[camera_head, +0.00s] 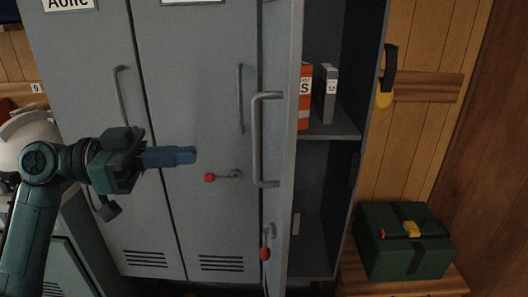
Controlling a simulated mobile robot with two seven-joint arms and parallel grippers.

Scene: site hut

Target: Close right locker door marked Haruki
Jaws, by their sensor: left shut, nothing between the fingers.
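The right locker door (281,205) stands open and is seen nearly edge-on, swung out toward me. It has a long grey bar handle (256,140) and a red-knobbed latch (265,253) lower down. Its name label does not show. Behind it, the open right compartment (313,165) shows a shelf. My left gripper (185,156) is shut and empty, in front of the closed middle door (192,100), left of the open door and apart from its handle. My right gripper is not in view.
An orange binder (304,97) and a grey binder (326,93) stand on the shelf. The middle door has its own red-knobbed latch (210,177). A green box (406,240) sits on a wooden bench (400,287) at right. A white rounded object (30,135) is behind my left arm.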

